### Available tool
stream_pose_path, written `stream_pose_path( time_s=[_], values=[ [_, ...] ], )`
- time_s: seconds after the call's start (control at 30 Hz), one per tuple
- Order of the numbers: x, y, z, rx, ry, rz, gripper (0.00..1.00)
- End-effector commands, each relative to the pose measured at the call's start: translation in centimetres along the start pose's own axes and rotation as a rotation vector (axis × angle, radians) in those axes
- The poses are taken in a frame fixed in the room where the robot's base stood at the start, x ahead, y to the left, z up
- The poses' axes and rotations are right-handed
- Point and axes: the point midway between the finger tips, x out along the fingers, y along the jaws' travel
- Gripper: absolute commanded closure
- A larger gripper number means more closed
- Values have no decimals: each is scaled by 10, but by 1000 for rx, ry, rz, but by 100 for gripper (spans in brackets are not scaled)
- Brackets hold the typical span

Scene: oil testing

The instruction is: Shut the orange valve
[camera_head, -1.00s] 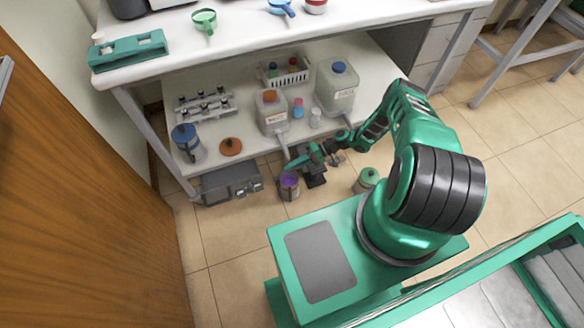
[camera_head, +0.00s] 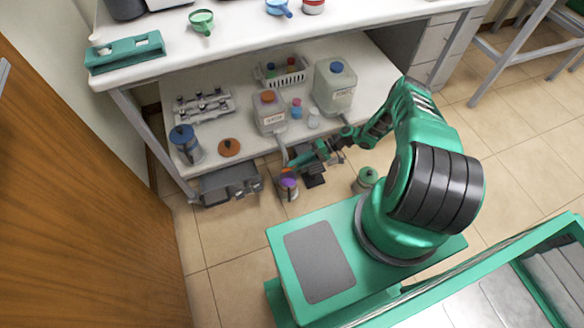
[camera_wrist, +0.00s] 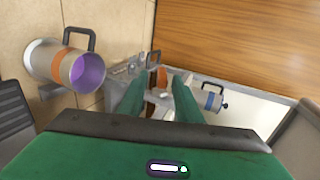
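A jug with an orange cap (camera_head: 268,97) stands on the lower shelf, and a grey spout (camera_head: 283,149) reaches down from it past the shelf edge. My gripper (camera_head: 293,162) is at the spout's lower end, above a metal can (camera_head: 289,188) with purple inside. An orange patch (camera_head: 287,171) shows just under the gripper tip; I cannot tell whether it is the valve. In the wrist view my gripper (camera_wrist: 155,85) has its two green fingers apart, with orange parts (camera_wrist: 150,108) seen in the gap. The can (camera_wrist: 62,66) with an orange band is left of the fingers.
A jug with a blue cap (camera_head: 336,88), a blue-lidded pot (camera_head: 187,145) and a brown-orange lid (camera_head: 229,147) are on the shelf. A grey metal box (camera_head: 229,185) is below its edge. A green-lidded can (camera_head: 367,179) stands on the floor near my base.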

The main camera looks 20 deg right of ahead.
Motion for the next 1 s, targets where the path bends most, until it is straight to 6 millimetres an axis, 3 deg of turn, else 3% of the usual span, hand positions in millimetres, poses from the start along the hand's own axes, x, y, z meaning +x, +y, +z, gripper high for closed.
stream_pose_path(
  time_s=[0.2, 0.4, 0.8, 0.87, 1.0],
  values=[
    [-44, 2, -1, 1, 3, 3, 69],
    [-69, 2, -1, 2, 2, 3, 69],
    [-77, 2, -1, 2, 0, 2, 69],
    [-77, 2, -1, 2, 0, 2, 80],
    [-85, -4, -5, 3, -13, 21, 80]
  ],
)
